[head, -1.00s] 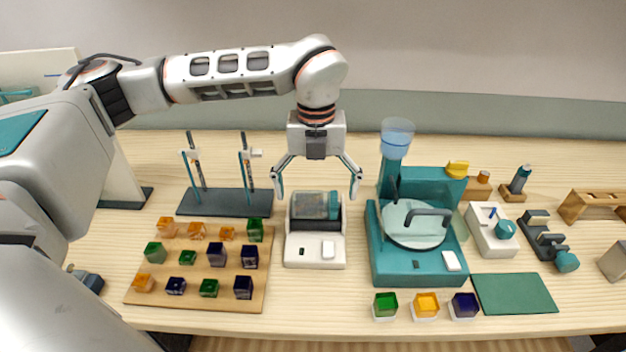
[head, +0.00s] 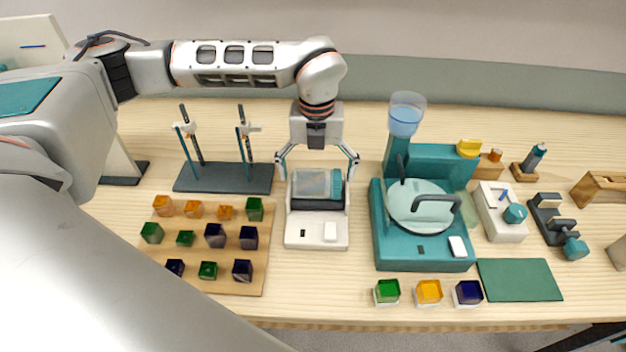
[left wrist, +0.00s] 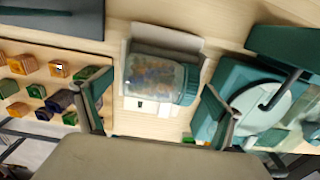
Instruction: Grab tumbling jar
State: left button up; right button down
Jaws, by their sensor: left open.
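The tumbling jar (head: 313,184) is a clear jar with a teal lid on its right end and mottled orange and blue contents. It lies on its side on a white tumbler base (head: 304,233) with a dark top. In the left wrist view the jar (left wrist: 152,76) lies between my finger tips, its teal lid to the right. My left gripper (head: 317,163) points down over the jar, fingers spread wide to either side of it, not closed on it. In the left wrist view the fingers of the left gripper (left wrist: 163,110) frame the jar. My right gripper is not in view.
A teal machine (head: 424,257) with a round lid and a blue-liquid cup stands close on the right. A dark clamp stand (head: 222,180) is behind left. A wooden board (head: 250,275) with several coloured cubes lies left. A green mat (head: 518,280) lies front right.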

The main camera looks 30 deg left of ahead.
pick_arm(q)
jog(key=shift+f, duration=0.5)
jog(key=c, duration=1.5)
jog(key=shift+r, duration=0.1)
